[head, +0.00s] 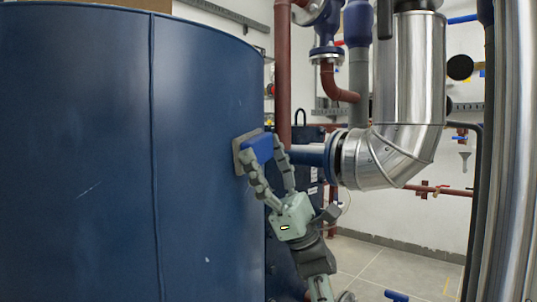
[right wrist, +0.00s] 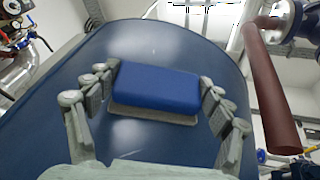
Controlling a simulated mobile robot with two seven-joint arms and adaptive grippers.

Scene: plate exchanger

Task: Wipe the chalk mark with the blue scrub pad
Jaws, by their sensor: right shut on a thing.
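The blue scrub pad (head: 262,147), a blue block with a grey scrub layer, is in my right gripper (head: 268,163). The grey layer faces the right side of the large blue tank (head: 110,90); I cannot tell whether it touches. In the right wrist view the pad (right wrist: 158,88) sits between the two fingers of the right gripper (right wrist: 158,95), with the tank wall (right wrist: 80,70) behind it. A faint pale streak (head: 88,188) shows on the tank, left of its seam; I cannot tell whether it is the chalk mark. The pad hides the wall behind it. My left gripper is not in view.
A brown vertical pipe (head: 283,70) stands close to the right gripper, and a blue flanged pipe (head: 310,155) runs to a silver clad elbow (head: 390,155). A small pale spot (head: 207,260) is low on the tank. Floor (head: 375,265) shows at lower right.

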